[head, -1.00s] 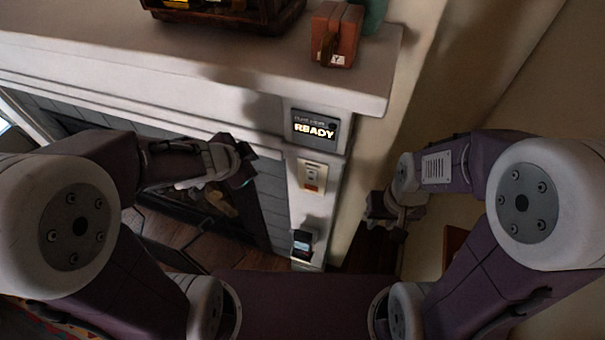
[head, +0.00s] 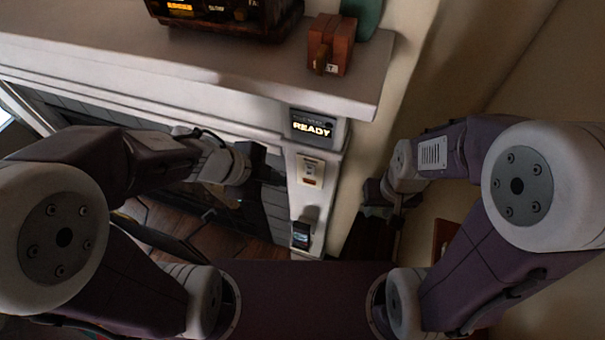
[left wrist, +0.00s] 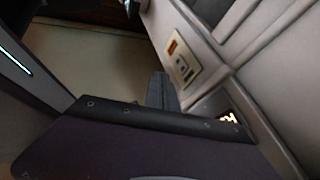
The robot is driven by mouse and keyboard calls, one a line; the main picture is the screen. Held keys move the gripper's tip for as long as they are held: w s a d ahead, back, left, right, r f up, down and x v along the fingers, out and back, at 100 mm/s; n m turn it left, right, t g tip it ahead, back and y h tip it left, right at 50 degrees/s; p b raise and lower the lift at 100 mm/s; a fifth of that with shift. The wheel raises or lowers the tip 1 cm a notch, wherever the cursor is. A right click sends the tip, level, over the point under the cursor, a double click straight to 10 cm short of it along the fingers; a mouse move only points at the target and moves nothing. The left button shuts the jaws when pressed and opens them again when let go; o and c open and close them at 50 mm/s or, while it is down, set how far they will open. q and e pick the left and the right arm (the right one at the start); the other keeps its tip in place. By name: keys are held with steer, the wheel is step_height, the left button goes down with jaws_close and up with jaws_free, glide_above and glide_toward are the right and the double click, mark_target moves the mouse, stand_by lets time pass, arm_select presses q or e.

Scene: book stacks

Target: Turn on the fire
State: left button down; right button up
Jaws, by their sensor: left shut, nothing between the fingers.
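A lit display reading READY (head: 312,125) is set in the pale fireplace pillar, under the mantel. A small beige switch plate (head: 310,171) is on the pillar below it, with an orange-red mark; it also shows in the left wrist view (left wrist: 181,63), beside part of the lit display (left wrist: 229,117). My left gripper (head: 277,175) is shut and empty, just left of the switch plate in the head view. Its dark fingers (left wrist: 162,90) show in the left wrist view, apart from the plate. My right gripper (head: 378,208) hangs right of the pillar; its jaws are too dark to read.
A small dark device (head: 301,236) is low on the pillar. The mantel (head: 215,58) juts out above, bearing a reddish-brown box (head: 331,44) and a dark radio-like box (head: 228,14). The dark fireplace opening lies behind my left arm.

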mark_target(312, 175)
arm_select(q)
steer(key=w+d+f, duration=0.2)
steer(key=w+d+f+p, duration=0.1)
steer(key=w+f, duration=0.1)
steer(key=f, duration=0.1)
steer(key=w+d+f, duration=0.2)
steer(key=f, duration=0.1)
steer(key=shift+w+d+f, duration=0.15)
steer(key=shift+w+d, duration=0.2)
steer(key=shift+w, duration=0.05)
steer(key=shift+w+d+p, duration=0.1)
steer(key=shift+w+p, duration=0.1)
steer(key=shift+p, duration=0.35)
steer(key=shift+r+p, duration=0.75)
steer(key=shift+r, duration=0.1)
steer(key=shift+f, duration=0.1)
